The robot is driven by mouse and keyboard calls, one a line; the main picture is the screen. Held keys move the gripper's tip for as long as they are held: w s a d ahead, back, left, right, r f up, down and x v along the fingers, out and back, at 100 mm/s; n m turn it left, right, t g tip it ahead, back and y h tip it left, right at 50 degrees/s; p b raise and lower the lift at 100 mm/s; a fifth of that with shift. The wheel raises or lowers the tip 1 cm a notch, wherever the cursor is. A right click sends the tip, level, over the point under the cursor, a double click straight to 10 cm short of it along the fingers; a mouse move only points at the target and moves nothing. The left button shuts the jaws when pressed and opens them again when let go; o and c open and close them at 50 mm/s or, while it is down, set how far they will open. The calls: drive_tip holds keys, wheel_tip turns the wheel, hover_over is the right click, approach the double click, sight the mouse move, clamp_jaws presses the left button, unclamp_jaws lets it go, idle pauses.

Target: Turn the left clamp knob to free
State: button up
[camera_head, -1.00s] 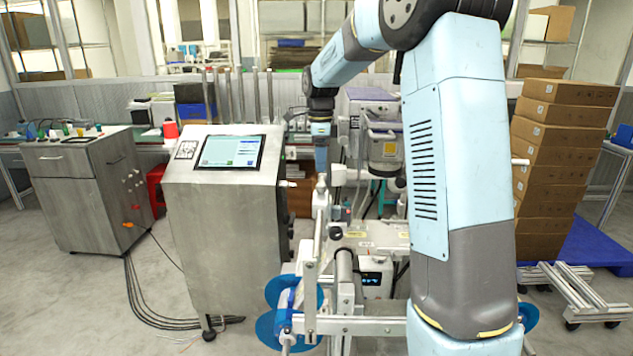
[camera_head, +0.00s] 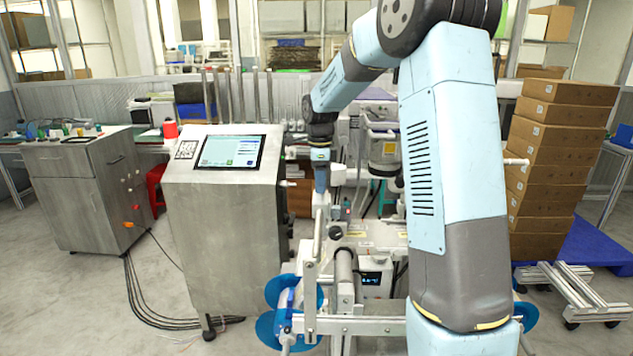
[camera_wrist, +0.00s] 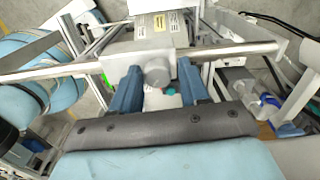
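A round grey knob (camera_wrist: 157,73) sits on the front of a silver block (camera_wrist: 145,32) with small labels in the wrist view. I take it for the clamp knob; its free or clamped setting cannot be read. My gripper (camera_wrist: 159,68) has its two blue fingers apart, one on each side of the knob. Contact between fingers and knob cannot be made out. In the head view my gripper (camera_head: 321,180) points down over the machine, and its fingertips are too small to read there.
A steel cabinet with a screen (camera_head: 228,152) stands left of the machine. Blue discs (camera_head: 270,328) and metal rails (camera_head: 350,325) are at the front. Stacked cartons (camera_head: 560,150) stand right. A silver bar (camera_wrist: 235,50) crosses near my right finger in the wrist view.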

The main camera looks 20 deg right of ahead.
drive_tip(key=shift+r, duration=0.1)
drive_tip(key=c, duration=0.7)
drive_tip(key=shift+a, duration=0.15)
drive_tip(key=shift+c, duration=0.3)
